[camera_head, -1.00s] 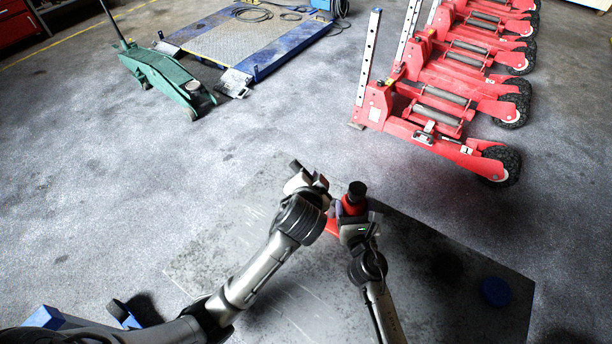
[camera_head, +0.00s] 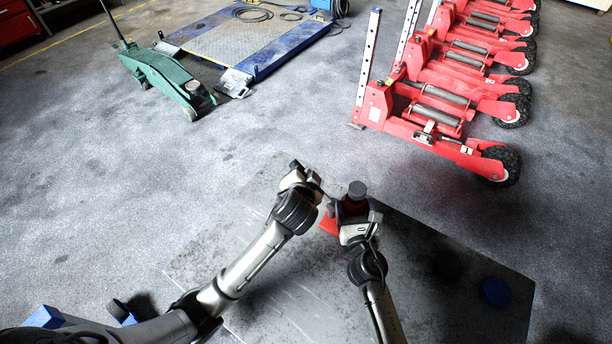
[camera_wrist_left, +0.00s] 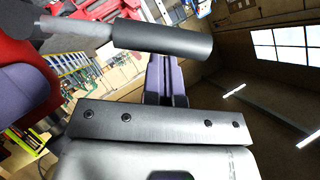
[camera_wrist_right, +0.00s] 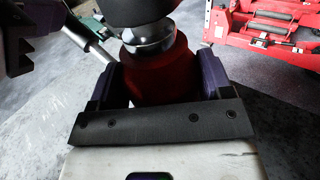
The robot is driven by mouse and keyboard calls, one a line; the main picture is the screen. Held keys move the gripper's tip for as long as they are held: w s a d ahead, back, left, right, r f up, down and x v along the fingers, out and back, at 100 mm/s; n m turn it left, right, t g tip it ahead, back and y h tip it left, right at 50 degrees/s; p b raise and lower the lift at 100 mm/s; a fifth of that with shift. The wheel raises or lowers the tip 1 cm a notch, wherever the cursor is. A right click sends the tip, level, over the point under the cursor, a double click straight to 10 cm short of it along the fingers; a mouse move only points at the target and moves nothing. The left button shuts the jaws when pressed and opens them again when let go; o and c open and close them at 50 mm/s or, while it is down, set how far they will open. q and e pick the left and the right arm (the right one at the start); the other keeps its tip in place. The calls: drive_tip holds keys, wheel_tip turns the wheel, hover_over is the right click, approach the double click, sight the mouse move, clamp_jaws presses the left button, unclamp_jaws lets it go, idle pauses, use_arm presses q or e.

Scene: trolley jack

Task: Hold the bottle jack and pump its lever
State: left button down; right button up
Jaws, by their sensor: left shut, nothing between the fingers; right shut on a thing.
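The bottle jack (camera_head: 352,208) is red with a dark round top, and its red body also shows in the right wrist view (camera_wrist_right: 160,80). My right gripper (camera_head: 354,214) is shut on it, with a purple finger on each side of the body. A bright metal collar sits under the dark top. In the left wrist view, the lever, a grey rod with a dark cylindrical grip (camera_wrist_left: 165,38), crosses just beyond my left fingertips. My left gripper (camera_wrist_left: 166,75) is shut and empty. I cannot tell whether it touches the grip.
A grey plate (camera_head: 225,240) lies on the floor below the arms, with a blue round object (camera_head: 496,291) at its right. Red lifting units (camera_head: 425,125) stand at upper right. A green trolley jack (camera_head: 165,75) and a blue-framed platform (camera_head: 235,45) stand at upper left. Floor between is clear.

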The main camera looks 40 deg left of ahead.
use_arm(q)
drive_tip(key=shift+a, duration=0.1)
drive_tip(key=a+f+n+h, duration=0.3)
drive_tip(key=a+f, duration=0.1)
drive_tip(key=f, duration=0.2)
drive_tip(key=shift+s+a+f+h, duration=0.15)
drive_tip(key=shift+s+a+h, duration=0.05)
drive_tip(key=shift+a+h, duration=0.1)
drive_tip(key=shift+f+g, duration=0.15)
drive_tip(key=shift+g, duration=0.15)
idle(0.4)
drive_tip(key=w+r+v, duration=0.1)
drive_tip(key=r+v, duration=0.1)
drive_tip(key=v, duration=1.1)
drive_tip(key=shift+w+r, duration=0.35)
drive_tip(key=shift+r, duration=0.05)
drive_tip(key=shift+a, duration=0.1)
